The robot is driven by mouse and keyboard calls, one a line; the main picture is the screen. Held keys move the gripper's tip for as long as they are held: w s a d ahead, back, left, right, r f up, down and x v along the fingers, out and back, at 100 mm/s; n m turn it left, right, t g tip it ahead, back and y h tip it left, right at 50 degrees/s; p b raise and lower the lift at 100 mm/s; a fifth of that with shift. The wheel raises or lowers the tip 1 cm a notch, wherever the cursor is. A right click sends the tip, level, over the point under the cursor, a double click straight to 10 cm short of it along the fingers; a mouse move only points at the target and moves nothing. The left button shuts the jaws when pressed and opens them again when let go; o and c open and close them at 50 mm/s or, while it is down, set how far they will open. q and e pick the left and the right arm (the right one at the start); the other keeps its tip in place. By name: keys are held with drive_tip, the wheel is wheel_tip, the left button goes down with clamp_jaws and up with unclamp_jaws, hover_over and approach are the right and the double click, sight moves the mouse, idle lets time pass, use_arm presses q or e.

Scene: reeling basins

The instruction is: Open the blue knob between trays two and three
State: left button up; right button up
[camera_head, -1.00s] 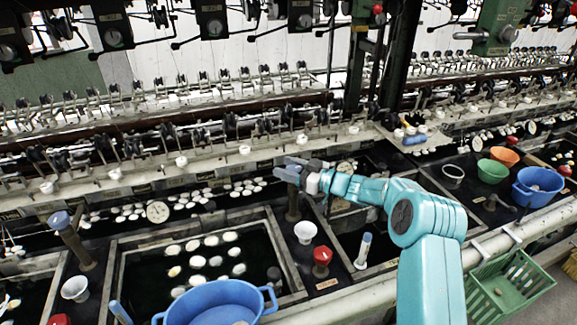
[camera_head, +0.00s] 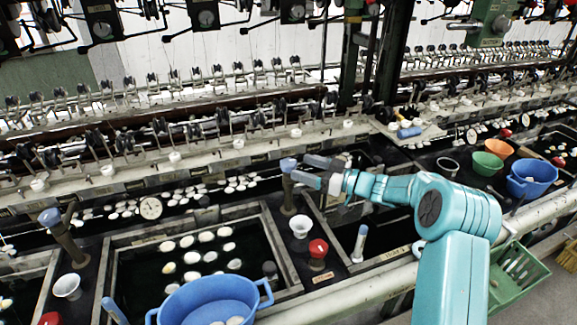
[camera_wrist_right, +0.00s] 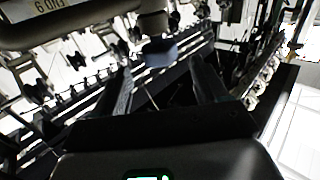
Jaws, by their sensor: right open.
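The blue knob (camera_head: 288,165) sits on top of a brown upright post (camera_head: 289,195), at the right rear corner of the tray with white cocoons (camera_head: 110,270). My right gripper (camera_head: 302,169) is open just right of the knob, its fingers pointing left toward it. In the wrist view the knob (camera_wrist_right: 160,54) shows ahead, in the gap by the fingertips of my right gripper (camera_wrist_right: 160,68). I cannot tell whether a finger touches it. A similar blue knob (camera_head: 49,217) stands on a post further left. My left gripper is not in view.
A white cup (camera_head: 300,227) and a red knob (camera_head: 318,249) stand in front of the post. A blue basin (camera_head: 210,300) sits at the front. Reeling machinery (camera_head: 200,135) runs behind. Green (camera_head: 487,164) and blue (camera_head: 533,178) bowls stand at the right.

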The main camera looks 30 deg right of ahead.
drive_tip(key=v, duration=0.8)
drive_tip(key=shift+s+d+b, duration=0.2)
drive_tip(key=shift+s+b, duration=0.1)
drive_tip(key=shift+b, duration=0.15)
